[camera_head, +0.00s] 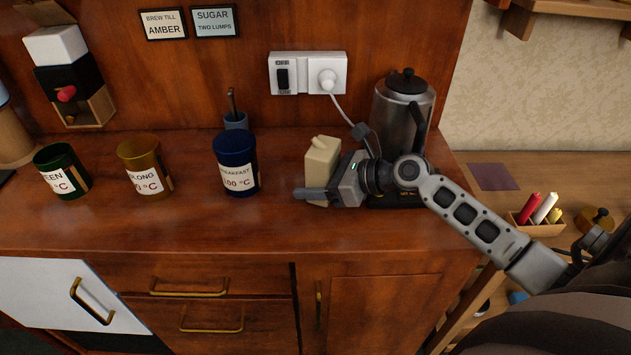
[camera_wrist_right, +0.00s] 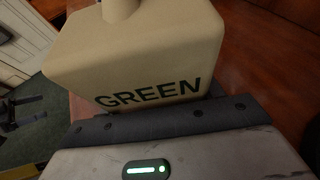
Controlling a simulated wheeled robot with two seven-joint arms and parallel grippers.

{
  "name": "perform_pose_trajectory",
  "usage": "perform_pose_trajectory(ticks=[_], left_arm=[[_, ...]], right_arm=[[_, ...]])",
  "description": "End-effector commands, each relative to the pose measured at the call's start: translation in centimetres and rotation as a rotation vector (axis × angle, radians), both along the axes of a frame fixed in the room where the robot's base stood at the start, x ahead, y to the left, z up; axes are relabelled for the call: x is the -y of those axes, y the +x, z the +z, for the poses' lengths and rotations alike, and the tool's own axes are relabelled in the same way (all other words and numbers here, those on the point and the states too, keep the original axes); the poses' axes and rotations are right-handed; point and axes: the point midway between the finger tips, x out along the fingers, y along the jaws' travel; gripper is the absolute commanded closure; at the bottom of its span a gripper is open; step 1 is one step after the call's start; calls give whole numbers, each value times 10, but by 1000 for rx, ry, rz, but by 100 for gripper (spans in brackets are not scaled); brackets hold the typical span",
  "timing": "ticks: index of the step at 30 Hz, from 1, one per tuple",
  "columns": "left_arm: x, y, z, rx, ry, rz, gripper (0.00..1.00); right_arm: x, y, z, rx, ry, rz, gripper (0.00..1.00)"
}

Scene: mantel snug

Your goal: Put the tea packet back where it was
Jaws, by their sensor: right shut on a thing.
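The tea packet (camera_head: 322,157) is a cream block with a small folded top, upright on or just above the wooden counter, between the blue canister and the kettle. In the right wrist view the packet (camera_wrist_right: 140,55) fills the top and reads "GREEN". My right gripper (camera_head: 321,193) reaches in from the right and is shut on the packet low down; its fingers hide the packet's lower part. I cannot tell whether the packet's bottom touches the counter.
A green canister (camera_head: 61,168), an amber canister (camera_head: 144,165) and a blue canister (camera_head: 236,165) stand left on the counter (camera_head: 200,228). A steel kettle (camera_head: 400,115) stands behind my right wrist.

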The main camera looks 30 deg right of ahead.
Motion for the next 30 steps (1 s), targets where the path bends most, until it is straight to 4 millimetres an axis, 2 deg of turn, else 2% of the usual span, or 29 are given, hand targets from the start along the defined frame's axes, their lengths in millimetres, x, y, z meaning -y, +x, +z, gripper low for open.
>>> perform_pose_trajectory(ticks=[10, 11, 13, 23, 30], left_arm=[[0, 0, 0, 0, 1, -2, 20], [0, 0, 1, 1, 1, -2, 20], [0, 0, 1, 2, 0, -2, 20], [0, 3, 2, 10, 1, -2, 20], [0, 4, 3, 12, 1, -3, 20]], right_arm=[[0, 0, -3, -1, 3, -1, 60], [0, 0, -4, -2, 2, -1, 32], [0, 0, -3, -1, 1, -1, 13], [0, 0, 0, 1, -1, 0, 13], [19, -27, 11, -4, -2, 0, 13]])
